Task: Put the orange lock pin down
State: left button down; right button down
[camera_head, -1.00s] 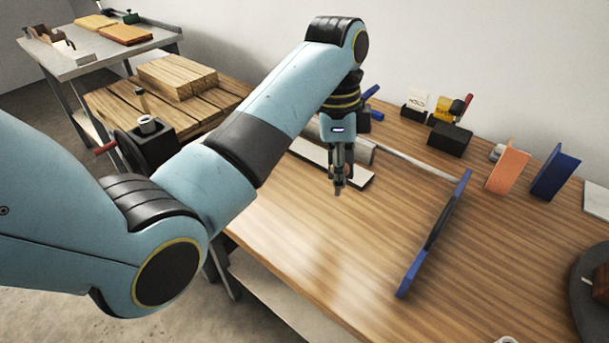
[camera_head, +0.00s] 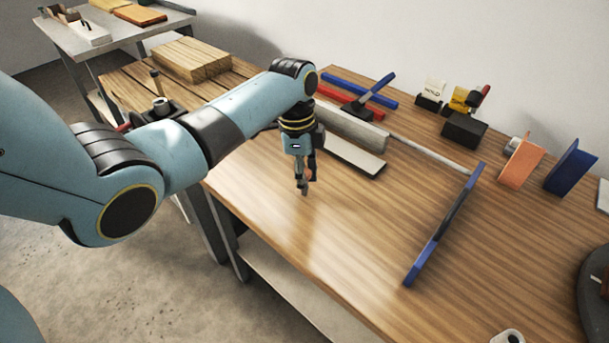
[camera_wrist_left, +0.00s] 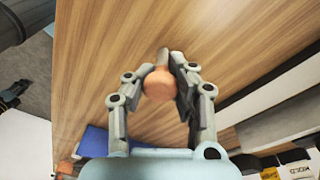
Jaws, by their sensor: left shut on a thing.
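The orange lock pin (camera_wrist_left: 160,84) is between the fingers of my left gripper (camera_wrist_left: 160,60), with its round orange head toward the wrist camera and a grey shank pointing away. In the head view my left gripper (camera_head: 304,190) is shut on the pin and points down over the wooden bench (camera_head: 330,245), near its left front edge. Only a little of the pin's orange shows between the fingers there. I cannot tell whether the pin's tip touches the bench top. My right gripper is not in view.
A blue panel (camera_head: 440,235) stands to the right on the bench. A pale rail (camera_head: 350,130) and a long rod (camera_head: 430,155) lie behind the gripper. A black block (camera_head: 464,131) and an orange plate (camera_head: 520,162) stand at the back. The bench front is clear.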

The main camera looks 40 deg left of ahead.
pick_arm(q)
jog(key=c, duration=1.1)
grip_release()
jog(key=shift+f, duration=0.1)
jog(key=shift+r, duration=0.5)
jog(key=r, duration=0.3)
jog(key=a+r, duration=0.1)
jog(key=r, duration=0.7)
jog(key=shift+a+r, duration=0.1)
jog(key=shift+a, duration=0.1)
